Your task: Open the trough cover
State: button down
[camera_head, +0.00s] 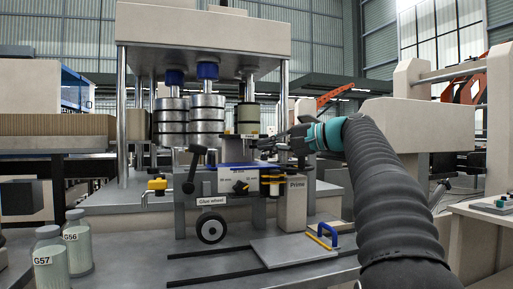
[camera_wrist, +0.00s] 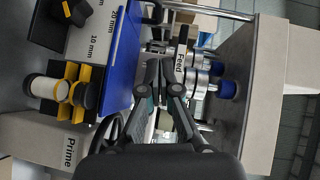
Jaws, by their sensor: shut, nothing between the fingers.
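No part is labelled as the trough cover. A flat blue panel (camera_wrist: 122,62) lies along the top of the white scale strip on the machine; it shows as a thin blue band in the head view (camera_head: 232,165). A pale flat plate (camera_head: 290,251) with a blue handle (camera_head: 325,235) lies on the lower deck. My gripper (camera_head: 272,143) points left above the machine front, near the Feed label (camera_head: 250,136). Its fingers are together and empty in the wrist view (camera_wrist: 160,68), to the right of the blue panel and apart from it.
The Prime box (camera_head: 295,203) stands below my gripper, with yellow-and-black holders beside it. A black-knobbed lever (camera_head: 190,170) and the Glue wheel (camera_head: 210,228) are left. Metal rollers (camera_head: 206,120) stand behind. Jars G56 (camera_head: 78,243) and G57 (camera_head: 50,257) stand front left.

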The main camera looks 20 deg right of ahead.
send_over(232, 167)
jog(key=w+d, duration=0.1)
jog(key=d, duration=0.2)
jog(key=shift+a+f+p, duration=0.2)
jog(key=shift+f+p, duration=0.1)
jog(key=shift+f, duration=0.25)
jog(key=shift+a+f, duration=0.15)
jog(key=shift+a, duration=0.45)
jog(key=shift+a+f, duration=0.15)
jog(key=shift+a, duration=0.45)
jog(key=shift+a+f+b, duration=0.15)
jog(key=shift+a+b, duration=0.15)
jog(key=shift+a, duration=0.5)
